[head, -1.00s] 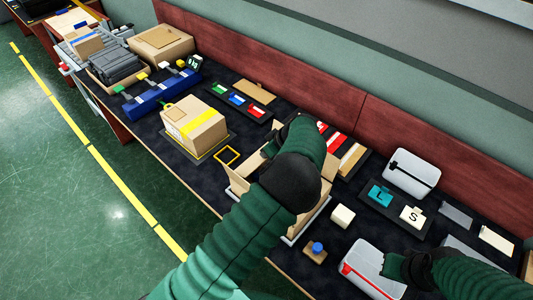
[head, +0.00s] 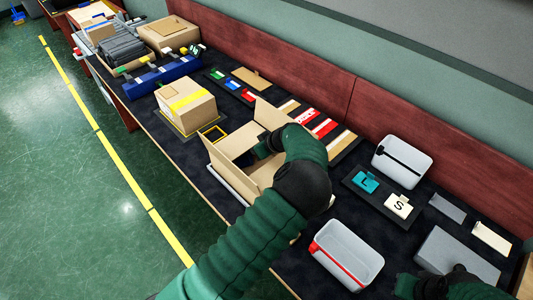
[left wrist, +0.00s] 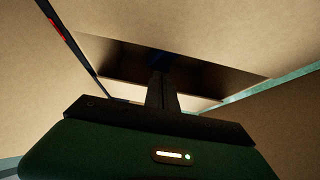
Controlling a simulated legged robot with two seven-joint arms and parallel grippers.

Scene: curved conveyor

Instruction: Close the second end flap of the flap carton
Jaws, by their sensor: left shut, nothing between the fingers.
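The flap carton (head: 224,164) stands open in the middle of the bench in the head view. Its long side flaps stand up at the near left and the back, and an end panel at its left end lies folded inward. My left gripper (head: 262,150) is inside the carton's opening, shut and empty, with my forearm covering the carton's right end. In the left wrist view, the shut fingers (left wrist: 161,92) point at a dark gap between cardboard panels (left wrist: 200,58). Whether they touch a panel is unclear. My right gripper (head: 448,284) is at the bottom right, dark and partly cut off.
A taped carton (head: 186,106) stands left of the flap carton. A grey bin with a red strip (head: 345,256) is at the front right, and a white bin (head: 402,161) behind it. Letter tiles (head: 398,206) lie between them. The wall panel (head: 400,110) bounds the back.

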